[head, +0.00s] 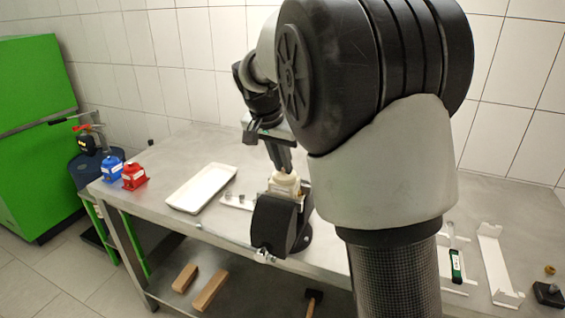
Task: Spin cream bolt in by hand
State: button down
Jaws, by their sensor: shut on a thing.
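My gripper (280,158) points down over a cream-coloured pump part (284,184) on the workbench. The cream part sits in a black fixture (272,222) near the bench's front edge. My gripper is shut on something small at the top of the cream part. That is where the cream bolt would be, but the bolt is too small and too covered to make out.
A white tray (187,209) lies left of the fixture. Blue (112,170) and red (133,177) pump units stand at the left end. White brackets (492,262) and a green-handled tool (456,266) lie at the right. A light strip with small parts (236,203) lies beside the fixture.

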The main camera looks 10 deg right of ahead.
jog(key=c, duration=1.7)
grip_release()
jog(key=shift+c, duration=0.2)
jog(key=p+v, duration=0.1)
jog(key=v, duration=1.6)
jog(key=shift+r, duration=0.2)
jog(key=shift+s, duration=0.1)
